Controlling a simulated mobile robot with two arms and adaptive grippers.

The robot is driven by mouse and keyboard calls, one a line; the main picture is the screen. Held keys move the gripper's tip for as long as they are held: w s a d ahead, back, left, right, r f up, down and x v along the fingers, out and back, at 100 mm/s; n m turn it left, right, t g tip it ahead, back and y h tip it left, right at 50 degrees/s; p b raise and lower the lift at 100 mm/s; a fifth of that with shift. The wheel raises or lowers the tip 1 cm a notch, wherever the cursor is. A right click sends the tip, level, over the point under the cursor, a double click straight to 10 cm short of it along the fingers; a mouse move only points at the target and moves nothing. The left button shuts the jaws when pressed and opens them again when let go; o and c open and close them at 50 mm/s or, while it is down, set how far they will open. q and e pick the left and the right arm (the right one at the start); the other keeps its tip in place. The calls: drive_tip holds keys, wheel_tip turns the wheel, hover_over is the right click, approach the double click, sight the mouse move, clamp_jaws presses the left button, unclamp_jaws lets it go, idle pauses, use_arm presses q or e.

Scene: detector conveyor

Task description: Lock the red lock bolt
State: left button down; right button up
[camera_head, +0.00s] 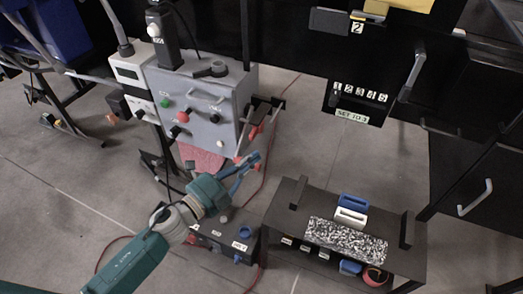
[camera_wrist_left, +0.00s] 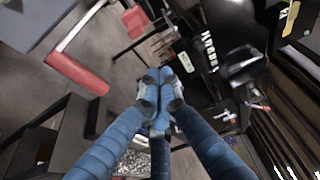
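My left gripper (camera_head: 255,161) reaches up and right to the lower right corner of the grey control box (camera_head: 205,105). Its blue fingers converge and their tips meet in the left wrist view (camera_wrist_left: 164,88), with nothing visible between them. Red parts, one a small red piece (camera_head: 253,133), show on the black bracket at the box's right side. I cannot tell for certain which is the lock bolt. My right gripper is not in view.
A black bench (camera_head: 285,222) with a speckled panel (camera_head: 346,240) and blue and white handles stands at the lower right. A low labelled box (camera_head: 222,238) is below my left gripper. Black cabinets (camera_head: 480,180) stand at the right. Grey floor is open between them.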

use_arm(q)
drive_tip(key=v, duration=0.3)
drive_tip(key=shift+s+r, duration=0.1)
drive_tip(key=shift+s, duration=0.3)
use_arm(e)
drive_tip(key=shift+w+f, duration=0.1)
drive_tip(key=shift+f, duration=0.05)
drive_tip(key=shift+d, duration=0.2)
